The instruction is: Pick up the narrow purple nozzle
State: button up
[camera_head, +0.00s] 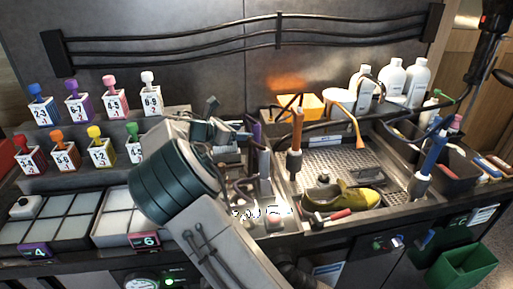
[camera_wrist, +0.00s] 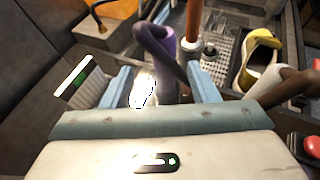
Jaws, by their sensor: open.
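The narrow purple nozzle (camera_wrist: 167,48) stands upright in the wrist view, ahead of and between my fingers. My gripper (camera_wrist: 162,84) is open, with one pale blue finger on each side of the nozzle and gaps on both sides. I cannot tell whether the nozzle is fully between the fingers in depth. In the head view my arm hides much of the area around my gripper.
An orange-handled tool (camera_head: 297,130) stands right of the nozzle, close by. A perforated tray (camera_head: 330,165) holds a yellow shoe (camera_head: 345,196). Numbered bottles (camera_head: 80,107) stand on a rack at left. A white striped block (camera_wrist: 82,83) lies left of my fingers. A bright glare hides part of the bench.

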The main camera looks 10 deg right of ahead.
aim_at(256, 144)
jog(key=shift+s+f+p+x, duration=0.2)
jog(key=shift+p+x, duration=0.2)
jog(key=shift+x, duration=1.8)
jog(key=shift+s+f+p+x, duration=0.15)
jog(key=shift+p+x, duration=0.25)
jog(key=shift+x, duration=1.85)
jog(key=shift+w, duration=0.1)
grip_shut()
jog(key=shift+r, duration=0.15)
